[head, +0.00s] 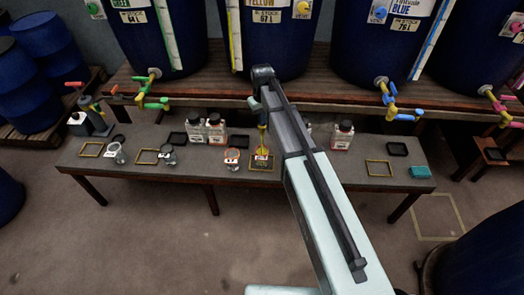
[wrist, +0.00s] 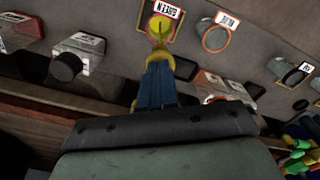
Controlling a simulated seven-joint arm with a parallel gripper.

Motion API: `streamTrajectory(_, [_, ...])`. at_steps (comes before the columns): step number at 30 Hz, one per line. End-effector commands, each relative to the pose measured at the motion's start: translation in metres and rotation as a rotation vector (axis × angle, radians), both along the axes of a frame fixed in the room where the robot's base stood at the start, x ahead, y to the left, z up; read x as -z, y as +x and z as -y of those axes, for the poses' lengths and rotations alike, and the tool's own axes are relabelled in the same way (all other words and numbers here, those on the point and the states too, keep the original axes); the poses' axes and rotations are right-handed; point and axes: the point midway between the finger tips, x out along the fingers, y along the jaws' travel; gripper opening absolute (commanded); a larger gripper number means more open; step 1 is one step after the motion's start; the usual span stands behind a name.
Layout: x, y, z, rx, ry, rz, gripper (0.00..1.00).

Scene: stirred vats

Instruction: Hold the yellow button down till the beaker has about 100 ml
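In the head view, my gripper (head: 262,78) is at the front of the yellow vat (head: 275,45), where the yellow tap sits. In the wrist view, my gripper's two dark blue fingers (wrist: 158,85) lie side by side, shut, with nothing seen between them. Yellow tap parts (wrist: 184,67) show just beyond the fingertips; the button itself is hidden, so I cannot see the contact. A yellow stream (head: 262,136) runs down to a beaker (head: 262,157) below. From above, the beaker (wrist: 160,28) holds yellow liquid; its level marks are too small to read.
An orange-rimmed beaker (head: 232,158) stands left of the filling one. Several jars (head: 216,130), other beakers and empty square frames share the grey bench (head: 205,180). Vats with green (head: 153,88) and blue taps (head: 388,92) stand on either side. My arm hides part of the bench.

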Motion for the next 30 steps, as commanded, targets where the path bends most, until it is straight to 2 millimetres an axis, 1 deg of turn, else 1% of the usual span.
streamTrajectory(17, [-0.001, 0.0, 0.0, 0.0, 0.0, 0.0, 0.0])
streamTrajectory(20, [-0.009, 0.0, 0.0, 0.0, 0.0, 0.001, 0.0])
streamTrajectory(30, [-0.062, 0.001, 0.0, 0.0, 0.0, 0.002, 0.0])
